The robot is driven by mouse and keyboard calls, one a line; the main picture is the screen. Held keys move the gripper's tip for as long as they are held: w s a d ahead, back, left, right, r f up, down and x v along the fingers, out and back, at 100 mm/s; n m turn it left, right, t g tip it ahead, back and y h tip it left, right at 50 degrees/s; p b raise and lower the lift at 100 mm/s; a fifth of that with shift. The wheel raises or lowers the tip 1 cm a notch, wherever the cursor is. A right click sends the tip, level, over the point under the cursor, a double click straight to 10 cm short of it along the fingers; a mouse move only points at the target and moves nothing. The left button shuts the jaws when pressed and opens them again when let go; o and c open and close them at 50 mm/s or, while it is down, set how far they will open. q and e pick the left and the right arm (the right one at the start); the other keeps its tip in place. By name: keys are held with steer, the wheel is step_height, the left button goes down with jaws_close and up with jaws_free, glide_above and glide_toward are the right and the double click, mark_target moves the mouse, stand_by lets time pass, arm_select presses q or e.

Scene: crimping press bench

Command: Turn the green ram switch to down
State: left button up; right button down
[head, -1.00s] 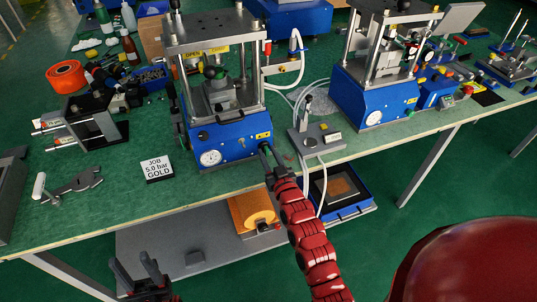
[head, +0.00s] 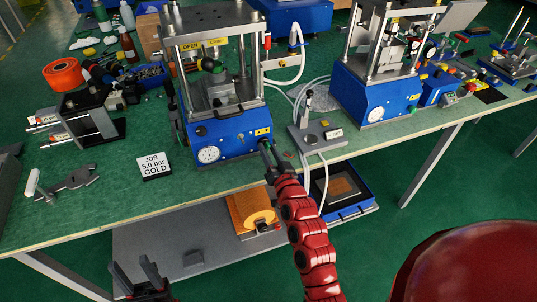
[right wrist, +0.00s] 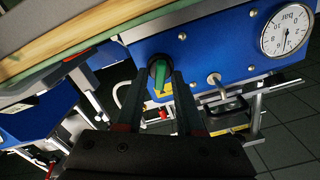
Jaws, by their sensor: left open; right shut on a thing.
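The green ram switch (right wrist: 160,76) shows in the right wrist view on the blue front panel of the press (right wrist: 215,50). Its green handle stands nearly upright in that picture, on a dark round base. My right gripper (right wrist: 164,88) is shut on it, with one finger on each side. In the head view my right gripper (head: 267,147) is at the right end of the press front (head: 230,138) and covers the switch. My left gripper (head: 136,272) is open and empty, low in front of the bench.
A pressure gauge (head: 208,154) sits on the press front. A JOB card (head: 154,166) stands left of it. A grey box with a lever (head: 316,136) and hoses is close right of my right gripper.

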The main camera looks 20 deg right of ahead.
steer(key=m+b, duration=0.1)
steer(key=m, duration=0.2)
steer(key=shift+d+f+m+b, duration=0.1)
steer(key=shift+f+m+b, duration=0.05)
steer(key=shift+m+b, duration=0.55)
steer(key=shift+m, duration=1.2)
steer(key=c, duration=0.9)
jaws_free()
